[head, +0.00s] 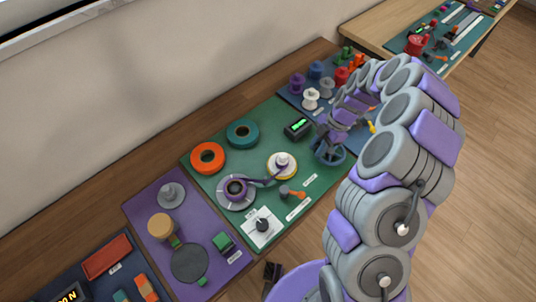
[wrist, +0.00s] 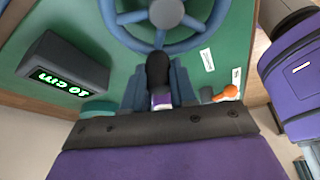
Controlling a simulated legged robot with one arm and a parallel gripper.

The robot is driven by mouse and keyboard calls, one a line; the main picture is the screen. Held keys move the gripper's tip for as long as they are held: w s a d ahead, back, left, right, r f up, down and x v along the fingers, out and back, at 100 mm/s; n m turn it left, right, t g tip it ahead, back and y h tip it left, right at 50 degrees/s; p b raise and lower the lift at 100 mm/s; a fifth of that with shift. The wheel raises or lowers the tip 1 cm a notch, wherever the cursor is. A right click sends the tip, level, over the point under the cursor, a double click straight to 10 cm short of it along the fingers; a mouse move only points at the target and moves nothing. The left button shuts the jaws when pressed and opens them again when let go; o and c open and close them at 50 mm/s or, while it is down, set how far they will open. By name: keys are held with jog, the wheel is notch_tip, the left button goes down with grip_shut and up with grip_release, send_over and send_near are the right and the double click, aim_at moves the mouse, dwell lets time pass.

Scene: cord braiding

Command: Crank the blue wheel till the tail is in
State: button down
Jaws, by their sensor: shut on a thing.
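The blue wheel (head: 331,157) stands at the right end of the green mat, partly hidden by my arm in the head view. Its rim and spokes (wrist: 190,42) fill the top of the wrist view. My gripper (wrist: 158,88) is shut on the wheel's dark crank handle (wrist: 157,68), with a blue-grey finger on each side. A purple cord (head: 262,183) runs between a grey disc with a purple ring (head: 221,193) and a white and yellow spool (head: 282,172). I cannot make out the tail's end. A display (wrist: 63,62) shows green upside-down text, apparently 10 cm.
On the green mat (head: 222,176) lie an orange ring (head: 207,158), a teal ring (head: 242,134), a white plate with a dark knob (head: 263,226) and an orange-handled lever (head: 292,193). Several coloured spools stand behind the wheel. A purple mat (head: 148,205) lies to the left.

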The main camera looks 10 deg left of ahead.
aim_at(338, 161)
jog(key=w, duration=0.1)
jog(key=w+p, duration=0.1)
jog(key=w, duration=0.2)
jog(key=shift+d, duration=0.3)
jog(key=w+d+b, duration=0.1)
jog(key=d+b, duration=0.1)
jog(key=w+d+b, duration=0.1)
jog(key=b, duration=0.1)
jog(key=shift+w+d+f+b, duration=0.2)
jog(key=shift+d+b, duration=0.1)
jog(key=shift+d, duration=0.1)
jog(key=d, duration=0.1)
jog(key=s+d, duration=0.2)
jog(key=d, duration=0.1)
jog(key=shift+s+d+r, duration=0.1)
jog(key=shift+r, duration=0.1)
jog(key=s, duration=0.4)
jog(key=shift+d, duration=0.4)
jog(key=shift+s+a, duration=0.3)
jog(key=shift+s, duration=0.5)
jog(key=shift+f, duration=0.1)
